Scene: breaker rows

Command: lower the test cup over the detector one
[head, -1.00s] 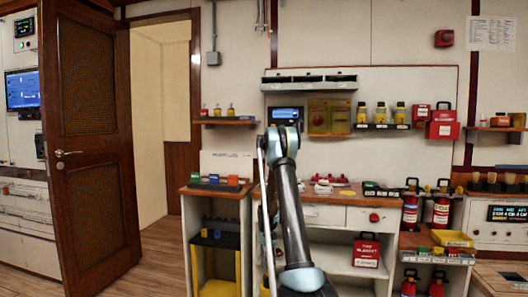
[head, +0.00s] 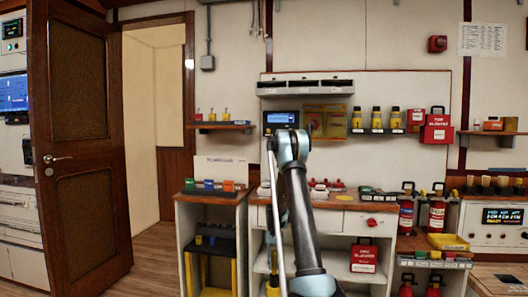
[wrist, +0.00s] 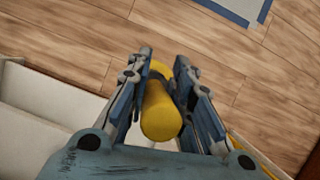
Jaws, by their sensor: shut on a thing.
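My gripper (wrist: 160,65) is shut on a yellow cylinder with a dark band, which looks like the test cup (wrist: 158,112). It is held between the two blue-grey fingers, above the wooden floor in the wrist view. In the head view my arm rises in the middle and bends back down, and its links largely hide the gripper. A small yellow patch low beside the arm may be the cup. I cannot pick out detector one for sure in either view.
A workbench (head: 345,223) with small items stands ahead, with a lower cabinet (head: 213,197) to its left. Fire extinguishers (head: 436,215) stand at the right. An open brown door (head: 80,150) is at the left.

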